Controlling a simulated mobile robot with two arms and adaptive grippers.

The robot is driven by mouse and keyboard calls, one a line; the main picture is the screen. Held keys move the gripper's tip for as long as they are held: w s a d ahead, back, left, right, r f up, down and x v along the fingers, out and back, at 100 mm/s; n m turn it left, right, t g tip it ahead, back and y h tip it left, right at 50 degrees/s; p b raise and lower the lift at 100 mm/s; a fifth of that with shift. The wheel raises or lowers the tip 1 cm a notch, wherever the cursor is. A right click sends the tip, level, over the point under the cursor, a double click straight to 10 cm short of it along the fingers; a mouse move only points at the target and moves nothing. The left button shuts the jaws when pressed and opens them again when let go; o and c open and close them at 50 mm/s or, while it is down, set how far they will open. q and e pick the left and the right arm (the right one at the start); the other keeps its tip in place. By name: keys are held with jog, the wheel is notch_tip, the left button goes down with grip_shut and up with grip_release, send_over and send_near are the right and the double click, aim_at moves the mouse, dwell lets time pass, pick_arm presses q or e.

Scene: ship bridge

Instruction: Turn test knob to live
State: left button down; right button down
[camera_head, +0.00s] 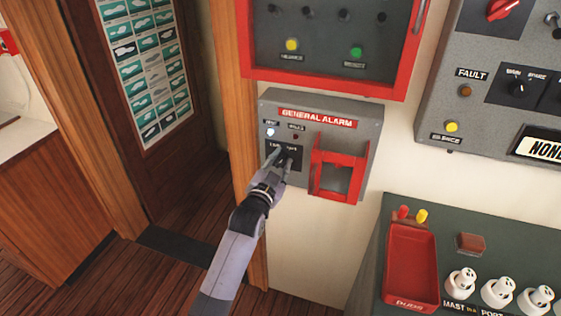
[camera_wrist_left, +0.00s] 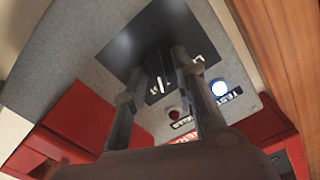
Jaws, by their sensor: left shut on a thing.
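The general alarm box (camera_head: 365,125) is a grey panel on the wall, with a red label across its top. Its black test knob (camera_wrist_left: 153,68) sits on a black plate (camera_wrist_left: 125,42) with white lettering. My left gripper (camera_head: 278,156) reaches up to this plate and is shut on the knob; its fingers (camera_wrist_left: 160,75) stand on both sides of it in the wrist view. The fingers partly hide the lettering, so I cannot read the knob's setting. A white lamp (camera_head: 270,131) marked test is lit on the box; it also shows in the wrist view (camera_wrist_left: 219,88). My right gripper does not show.
A red hinged guard (camera_head: 338,170) sits on the box right of the knob. A red-framed panel (camera_head: 325,80) hangs above. A green console (camera_head: 460,220) with a red tray (camera_head: 410,265) stands at lower right. A wooden door frame (camera_head: 228,90) is at left.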

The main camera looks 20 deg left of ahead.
pick_arm(q)
jog(key=n, duration=0.2)
jog(key=shift+a+n+p, duration=0.1)
jog(key=shift+n+p, duration=0.3)
jog(key=n, duration=0.3)
jog(key=shift+a+n+p, duration=0.15)
jog(key=shift+n+p, duration=0.15)
jog(key=shift+p, duration=0.1)
jog(key=n, duration=0.4)
jog(key=shift+a+p, duration=0.15)
jog(key=shift+p, duration=0.2)
jog(key=shift+f+n, duration=0.1)
jog(key=shift+n, duration=0.8)
jog(key=c, duration=1.4)
grip_release()
